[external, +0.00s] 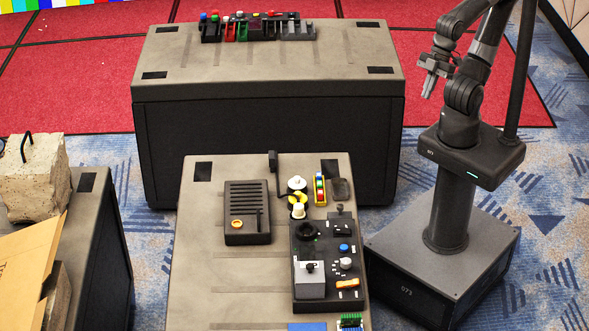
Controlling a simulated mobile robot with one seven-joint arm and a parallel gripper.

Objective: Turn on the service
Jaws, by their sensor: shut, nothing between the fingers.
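A black control panel (325,243) lies on the right side of the front table (215,290). It carries a blue knob (344,248), a white knob (346,264), an orange rocker or lever (347,283), a round black knob (307,232) and a grey box with a black stick (310,278). No label reading "service" can be made out. My gripper (427,90) is shut and empty, raised at the upper right, beside the right edge of the back table and well apart from the panel.
A black slotted box (247,212) with a yellow button, white-and-yellow knobs (297,196) and a coloured light strip (320,189) sit on the front table. The back table (265,75) bears a row of coloured switches (258,25).

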